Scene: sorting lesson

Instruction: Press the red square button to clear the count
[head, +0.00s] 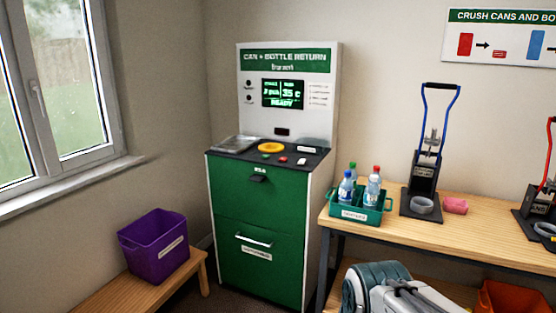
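A green and white can and bottle return machine (257,205) stands against the wall, left of centre. On its dark top, in front of a yellow ring (271,147), sits a small red button (283,160). A green button (266,156) is to its left and a pale one (301,162) to its right. Their exact shapes are too small to tell. The lit screen (284,93) shows green text with "35 c" and "READY". Part of my arm shows at the bottom, right of centre, well apart from the buttons; my gripper's fingers cannot be made out clearly.
A purple bin (153,246) stands on a low wooden bench at left. An orange container (503,297) is at lower right.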

